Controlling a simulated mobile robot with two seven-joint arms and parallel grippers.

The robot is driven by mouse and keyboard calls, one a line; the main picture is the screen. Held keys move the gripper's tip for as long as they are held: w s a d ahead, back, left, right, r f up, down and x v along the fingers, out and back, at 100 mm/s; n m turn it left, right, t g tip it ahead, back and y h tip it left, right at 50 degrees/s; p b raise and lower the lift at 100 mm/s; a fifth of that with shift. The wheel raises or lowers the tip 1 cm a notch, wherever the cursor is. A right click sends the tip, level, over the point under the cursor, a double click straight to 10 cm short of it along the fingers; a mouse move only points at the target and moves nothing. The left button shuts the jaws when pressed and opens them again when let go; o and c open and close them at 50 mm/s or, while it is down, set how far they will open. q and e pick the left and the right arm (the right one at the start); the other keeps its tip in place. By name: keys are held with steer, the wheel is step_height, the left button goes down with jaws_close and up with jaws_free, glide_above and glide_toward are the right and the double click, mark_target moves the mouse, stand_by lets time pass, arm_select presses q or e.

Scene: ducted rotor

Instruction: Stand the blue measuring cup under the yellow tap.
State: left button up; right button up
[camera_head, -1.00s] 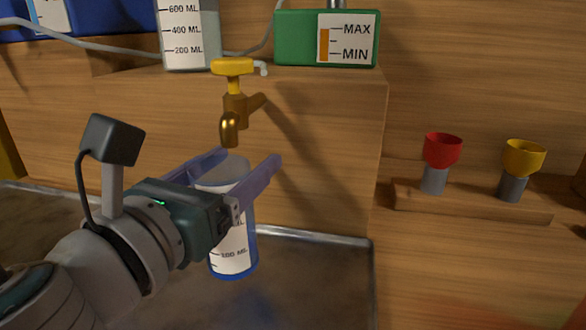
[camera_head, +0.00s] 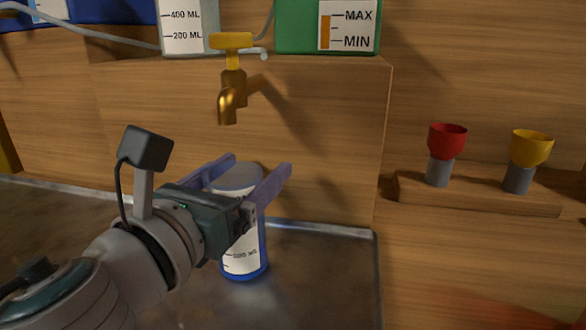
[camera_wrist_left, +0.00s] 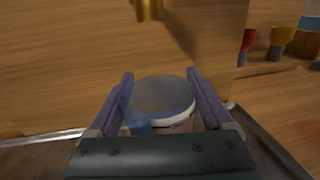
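The blue measuring cup (camera_head: 243,258) is upright over the metal tray, with a white scale label on its side. My left gripper (camera_head: 260,170) is shut on it, one finger on each side near the top. In the left wrist view the cup's round grey top (camera_wrist_left: 162,97) fills the space between the fingers (camera_wrist_left: 160,85). The yellow tap (camera_head: 232,85) has a brass spout, above and slightly left of the cup in the head view. Whether the cup's base touches the tray is unclear. My right gripper is out of view.
The metal tray (camera_head: 325,275) spreads under the cup and has a raised rim. A wooden block behind carries a green container (camera_head: 298,28) and a clear one with a scale (camera_head: 185,30). A red cup (camera_head: 447,138) and a yellow cup (camera_head: 531,146) stand on a wooden ledge at right.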

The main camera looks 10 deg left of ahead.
arm_select(q)
steer(key=shift+o, duration=1)
steer(key=shift+r, duration=0.25)
steer(key=shift+s, duration=0.25)
steer(key=s+a+b, duration=0.1)
steer(key=s+a, duration=0.1)
steer(key=s, duration=0.9)
steer(key=shift+s+a, duration=0.15)
